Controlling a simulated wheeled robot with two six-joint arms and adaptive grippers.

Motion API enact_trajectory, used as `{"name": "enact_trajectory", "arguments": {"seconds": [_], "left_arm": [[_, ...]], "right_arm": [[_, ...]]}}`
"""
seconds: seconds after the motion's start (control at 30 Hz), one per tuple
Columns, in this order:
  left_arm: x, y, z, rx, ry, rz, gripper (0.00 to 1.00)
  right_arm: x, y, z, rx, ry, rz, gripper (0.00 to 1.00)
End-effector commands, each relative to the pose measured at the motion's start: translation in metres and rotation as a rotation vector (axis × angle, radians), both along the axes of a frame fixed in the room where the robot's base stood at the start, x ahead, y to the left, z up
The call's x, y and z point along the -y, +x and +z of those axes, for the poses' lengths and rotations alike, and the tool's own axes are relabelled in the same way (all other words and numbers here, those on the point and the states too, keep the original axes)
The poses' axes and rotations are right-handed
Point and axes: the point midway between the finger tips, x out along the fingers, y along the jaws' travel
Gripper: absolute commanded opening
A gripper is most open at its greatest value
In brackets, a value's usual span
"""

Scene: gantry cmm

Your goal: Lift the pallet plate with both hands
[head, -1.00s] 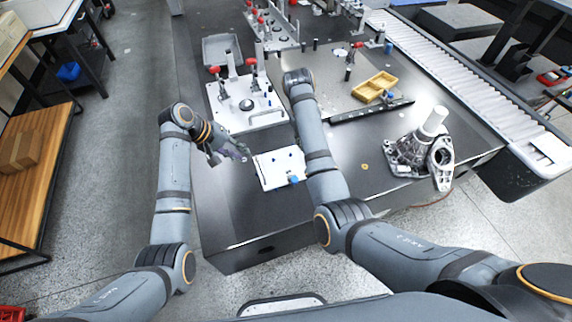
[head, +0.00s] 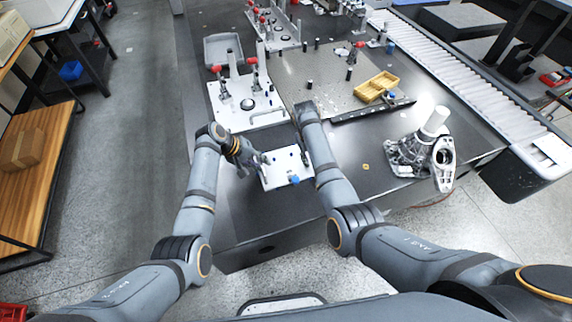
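The pallet plate (head: 279,176) is a white plate with small blue and dark parts on it, near the front of the dark table. A blue piece (head: 295,180) shows at its front edge. My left gripper (head: 261,163) is at the plate's left edge. Its fingers are small and overlap the edge, so I cannot tell whether they are closed on it. My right arm comes down over the plate's right side. I cannot tell whether the plate is raised off the table.
A white fixture plate with red-handled clamps (head: 262,119) stands behind the pallet plate. A grey metal casting (head: 410,157) stands to the right. A yellow tray (head: 377,86) lies farther back.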

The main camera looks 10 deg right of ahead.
Motion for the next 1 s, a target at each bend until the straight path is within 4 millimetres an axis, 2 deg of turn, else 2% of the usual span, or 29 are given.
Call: {"name": "enact_trajectory", "arguments": {"seconds": [0.03,0.17,0.3,0.83,1.0], "left_arm": [[-0.0001,0.0000,0.0001,0.000,0.000,0.000,0.18],[-0.0003,-0.0001,0.0001,0.000,0.000,0.000,0.01],[-0.0003,-0.0001,0.0001,0.000,0.000,0.000,0.00],[-0.0007,0.0002,0.0008,0.001,0.000,0.001,0.00],[-0.0004,0.0013,0.0063,0.004,-0.001,0.000,0.00]], "right_arm": [[0.0002,0.0000,0.0001,0.000,0.000,0.000,0.34],[0.0002,0.0000,0.0002,0.000,0.000,0.000,0.16],[0.0001,0.0000,0.0003,0.000,0.000,0.000,0.00],[0.0006,0.0003,0.0007,0.000,-0.002,0.000,0.00],[0.0009,0.0012,0.0061,0.004,-0.002,0.001,0.00]]}}
